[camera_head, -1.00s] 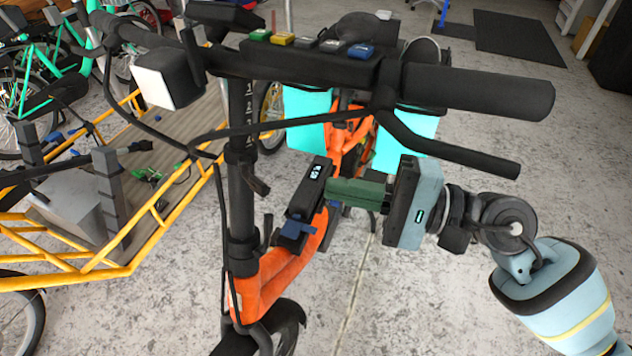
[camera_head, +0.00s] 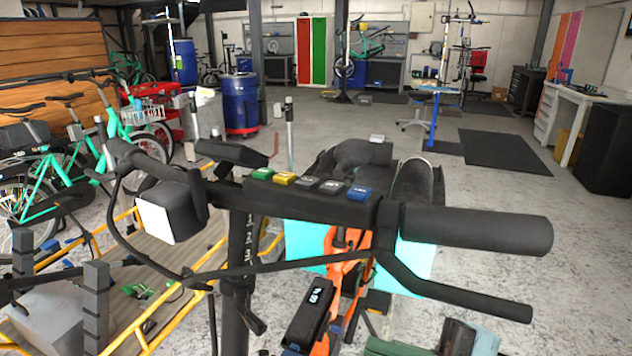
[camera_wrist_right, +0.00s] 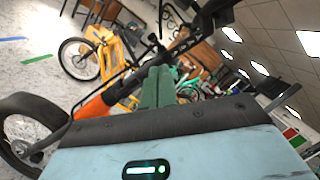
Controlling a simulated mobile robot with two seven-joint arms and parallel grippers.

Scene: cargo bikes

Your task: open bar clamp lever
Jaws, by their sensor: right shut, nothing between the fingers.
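The black handlebar (camera_head: 300,195) of a cargo bike crosses the head view on a black stem (camera_head: 240,270). A black lever (camera_head: 252,320) juts from the stem below the bar and looks like the clamp lever; its exact state is hard to tell. My right gripper (camera_head: 372,346) is at the bottom edge, right of the lever and apart from it, partly cut off. In the right wrist view its green fingers (camera_wrist_right: 157,86) are together with nothing between them. My left gripper is not in view.
A black box with a small display (camera_head: 309,312) sits between the stem and my right gripper. A brake lever (camera_head: 450,290) hangs under the right grip (camera_head: 480,230). A yellow-framed cargo bed (camera_head: 150,335) lies left. Open floor (camera_head: 560,230) is to the right.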

